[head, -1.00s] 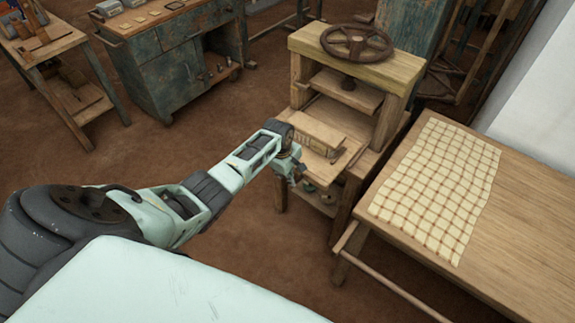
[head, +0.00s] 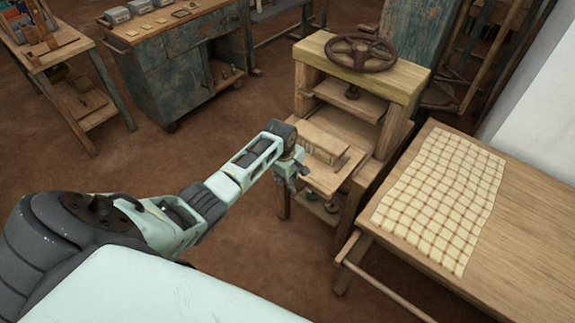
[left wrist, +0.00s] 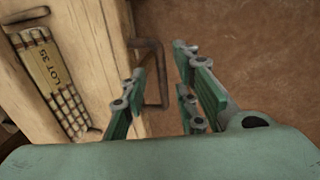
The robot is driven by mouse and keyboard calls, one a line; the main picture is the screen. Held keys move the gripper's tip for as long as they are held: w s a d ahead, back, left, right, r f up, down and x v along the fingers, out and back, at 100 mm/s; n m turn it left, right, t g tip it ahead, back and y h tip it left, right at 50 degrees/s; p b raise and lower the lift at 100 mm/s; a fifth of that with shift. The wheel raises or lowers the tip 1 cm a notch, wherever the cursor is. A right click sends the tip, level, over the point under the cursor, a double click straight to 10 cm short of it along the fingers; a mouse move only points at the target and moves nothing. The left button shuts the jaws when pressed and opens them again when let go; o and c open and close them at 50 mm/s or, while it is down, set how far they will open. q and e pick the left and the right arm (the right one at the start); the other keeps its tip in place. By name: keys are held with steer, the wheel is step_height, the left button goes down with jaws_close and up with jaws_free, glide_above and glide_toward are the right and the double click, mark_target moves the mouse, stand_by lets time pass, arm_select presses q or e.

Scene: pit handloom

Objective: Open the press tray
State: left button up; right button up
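The wooden press (head: 407,88) has a dark handwheel (head: 360,52) on its top beam. Its tray (head: 325,183) shows low at the front, with a bundle marked "LOT 35" (left wrist: 50,72) lying in it. A dark U-shaped handle (left wrist: 163,78) stands out from the tray front in the left wrist view. My left gripper (left wrist: 160,62) is open, and the handle's bar appears between its green fingers; I cannot tell whether they touch it. In the head view my left gripper (head: 298,168) is at the tray's front left edge. My right gripper is not in view.
A wooden table (head: 520,230) with a checked cloth (head: 440,195) stands right of the press. A blue cabinet (head: 185,75) and a small wooden stand (head: 75,85) are at the back left. The brown floor (head: 180,155) in front of the press is clear.

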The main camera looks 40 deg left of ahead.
arm_select(q)
step_height(320, 180, up, 9)
steer(key=s, duration=0.1)
steer(key=shift+s, duration=0.35)
steer(key=shift+a, duration=0.1)
steer(key=s+d+f+m+b, duration=0.1)
steer(key=s+f+m, duration=0.2)
steer(key=s+f, duration=0.5)
steer(key=s+d+f+m+y+b, duration=0.1)
steer(key=s+f+m, duration=0.2)
steer(key=f, duration=0.8)
steer(key=s+d+f+m, duration=0.2)
steer(key=s+f, duration=0.4)
steer(key=f, duration=0.4)
steer(key=s+d+f+m, duration=0.3)
steer(key=s+f+m, duration=0.1)
steer(key=s, duration=0.6)
steer(key=s+d+f+m+b, duration=0.1)
steer(key=s+d+f+m, duration=0.2)
steer(key=s+f, duration=0.3)
steer(key=s+d+f+m+g+b, duration=0.1)
steer(key=s+d+f+m, duration=0.2)
steer(key=s, duration=1.2)
step_height(320, 180, down, 2)
steer(key=shift+f+m+h, duration=0.2)
steer(key=shift+m+h, duration=0.2)
steer(key=shift+m, duration=0.5)
